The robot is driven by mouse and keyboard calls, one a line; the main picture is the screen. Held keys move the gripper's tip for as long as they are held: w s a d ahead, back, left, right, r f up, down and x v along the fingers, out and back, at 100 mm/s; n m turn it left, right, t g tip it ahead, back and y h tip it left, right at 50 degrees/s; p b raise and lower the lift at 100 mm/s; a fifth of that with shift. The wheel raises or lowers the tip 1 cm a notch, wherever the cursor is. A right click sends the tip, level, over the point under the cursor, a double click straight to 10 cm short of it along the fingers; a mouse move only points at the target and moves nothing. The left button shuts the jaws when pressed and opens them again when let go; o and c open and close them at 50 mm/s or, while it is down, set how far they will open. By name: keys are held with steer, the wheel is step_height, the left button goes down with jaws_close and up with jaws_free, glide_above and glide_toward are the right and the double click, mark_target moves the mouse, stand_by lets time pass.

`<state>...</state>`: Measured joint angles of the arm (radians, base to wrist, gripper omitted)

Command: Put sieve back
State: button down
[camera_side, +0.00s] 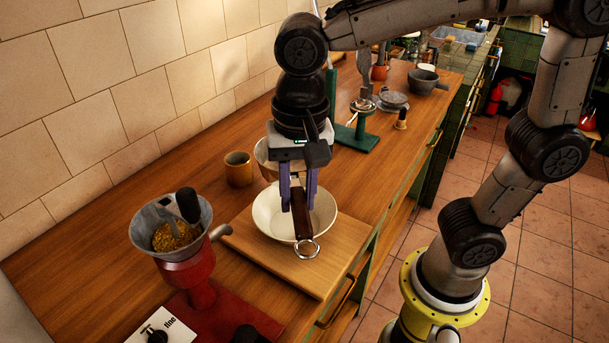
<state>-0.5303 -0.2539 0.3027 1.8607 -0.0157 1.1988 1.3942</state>
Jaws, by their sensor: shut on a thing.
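My gripper (299,200) points down over a cream bowl (265,212), its purple fingers shut on the dark brown handle of the sieve (301,222). The handle ends in a metal ring toward the camera, in front of the bowl's near rim. A pale round shape (264,157) shows behind the fingers; it may be the sieve's head, but my gripper partly hides it and I cannot tell. The bowl stands on a light wooden board (270,267).
A red grinder (187,270) with a grey hopper of yellowish grains stands at front left. A tan mug (239,168) stands left of my gripper. A green stand (357,138), a small dark-topped object (401,119) and a grey mortar (424,81) are farther back. The tiled wall borders the counter.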

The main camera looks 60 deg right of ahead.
mark_target(303, 167)
steer(key=w+d+m, duration=0.1)
steer(key=d, duration=0.2)
steer(key=w+d+f+m, duration=0.1)
steer(key=w+d, duration=0.1)
steer(key=d, duration=0.1)
steer(key=w+d+m, duration=0.2)
steer(key=d, duration=0.1)
steer(key=shift+w+d+f, duration=0.2)
steer(key=shift+d+f, duration=0.15)
steer(key=shift+d, duration=0.05)
steer(key=d+f+m, duration=0.2)
steer(key=d+m, duration=0.2)
steer(key=d, duration=0.7)
steer(key=w+d+f, duration=0.1)
steer(key=w+f, duration=0.1)
steer(key=w, duration=0.2)
steer(key=w+d+f, duration=0.1)
steer(key=w+f, duration=0.2)
steer(key=w, duration=0.1)
steer(key=w+f, duration=0.3)
steer(key=w, duration=0.2)
steer(key=shift+w+d+f, duration=0.1)
steer(key=shift+d+f, duration=0.15)
steer(key=shift+d, duration=0.15)
steer(key=shift+w+f, duration=0.15)
steer(key=shift+f, duration=0.05)
steer(key=shift+w+d+f, duration=0.1)
steer(key=shift+w+f, duration=0.1)
steer(key=shift+f, duration=1.55)
steer(key=shift+f, duration=0.4)
